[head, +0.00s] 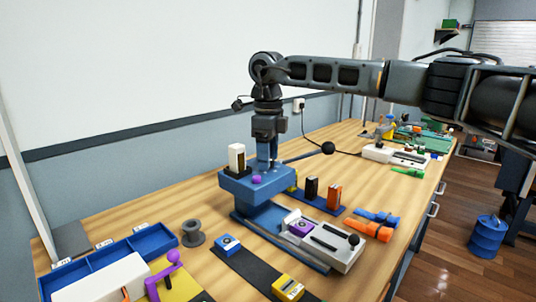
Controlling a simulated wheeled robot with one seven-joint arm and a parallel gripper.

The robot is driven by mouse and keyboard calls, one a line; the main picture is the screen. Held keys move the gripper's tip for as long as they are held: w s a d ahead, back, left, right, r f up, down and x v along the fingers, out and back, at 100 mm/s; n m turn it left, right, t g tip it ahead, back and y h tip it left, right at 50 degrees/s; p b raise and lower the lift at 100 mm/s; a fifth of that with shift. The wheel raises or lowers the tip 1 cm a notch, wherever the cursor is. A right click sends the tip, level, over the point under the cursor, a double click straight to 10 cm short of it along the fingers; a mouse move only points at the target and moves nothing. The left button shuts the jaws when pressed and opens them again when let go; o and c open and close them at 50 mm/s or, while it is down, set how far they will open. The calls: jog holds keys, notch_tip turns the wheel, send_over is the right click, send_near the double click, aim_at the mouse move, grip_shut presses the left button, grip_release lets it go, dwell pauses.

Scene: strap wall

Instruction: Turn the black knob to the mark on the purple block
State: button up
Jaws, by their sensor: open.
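A small purple block (300,228) sits at the left part of a white panel on the table. A small round shape shows on its top; a knob's pointer and the mark are too small to make out. A small black round knob (354,240) stands at the right end of the same white panel. My gripper (267,166) points down over the blue stand, behind and left of the purple block. It is open, with nothing seen between its fingers, and apart from the purple block. Its fingertips are hard to separate from the stand.
The blue stand (240,183) carries a white-and-black upright piece, a purple ball and a black-tipped lever (327,148). A blue block (228,245) and a yellow block (288,288) lie on a dark strip. Orange and blue clamps (370,229) lie at right.

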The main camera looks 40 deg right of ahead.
jog(key=c, duration=1)
jog(key=shift+c, duration=0.2)
jog(key=n, duration=0.5)
jog(key=shift+n+p, duration=0.3)
jog(key=shift+n, duration=0.1)
jog(key=n, duration=0.5)
jog(key=shift+n+p, duration=0.35)
jog(key=shift+n, duration=0.35)
jog(key=o, duration=1)
